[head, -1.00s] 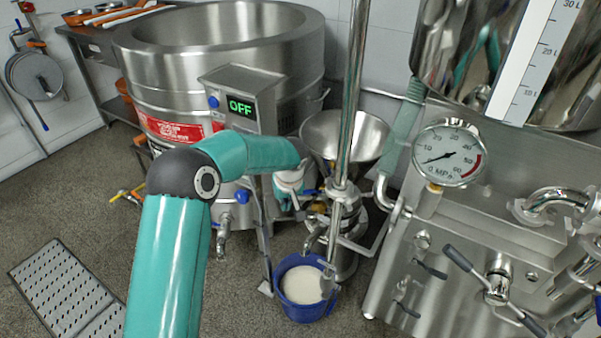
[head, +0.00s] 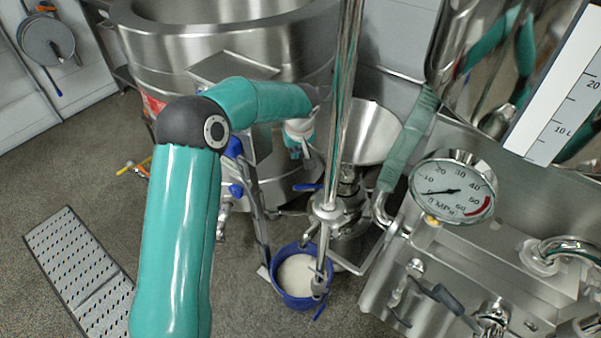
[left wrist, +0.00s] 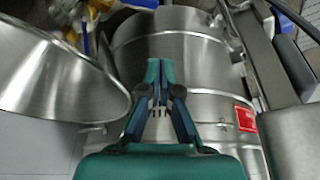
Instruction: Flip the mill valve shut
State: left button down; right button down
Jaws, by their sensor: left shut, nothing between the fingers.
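The mill has a steel funnel hopper (head: 374,132) and stands behind the upright steel pipe. A small blue lever (head: 308,187) shows on its left side, below the hopper; I cannot tell how far it is turned. A blue bucket (head: 278,285) with whitish contents is below the mill's outlet. My left gripper (head: 302,153) is above the blue lever and apart from it, its fingers small and partly hidden. In the left wrist view my left gripper (left wrist: 160,66) has its fingers together, with nothing between them. The hopper (left wrist: 55,75) is at the left there. My right gripper is not in view.
A large steel vat (head: 230,45) stands behind my left arm. The upright pipe (head: 343,110) is close to the right of my gripper. A pressure gauge (head: 452,190) and machine are at the right. A perforated step (head: 80,275) lies on open floor at the left.

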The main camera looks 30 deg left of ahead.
aim_at(305, 187)
pick_arm(q)
jog(key=d+x, duration=0.1)
jog(key=x, duration=1.9)
jog(key=shift+w, duration=0.4)
jog(key=shift+d, duration=0.1)
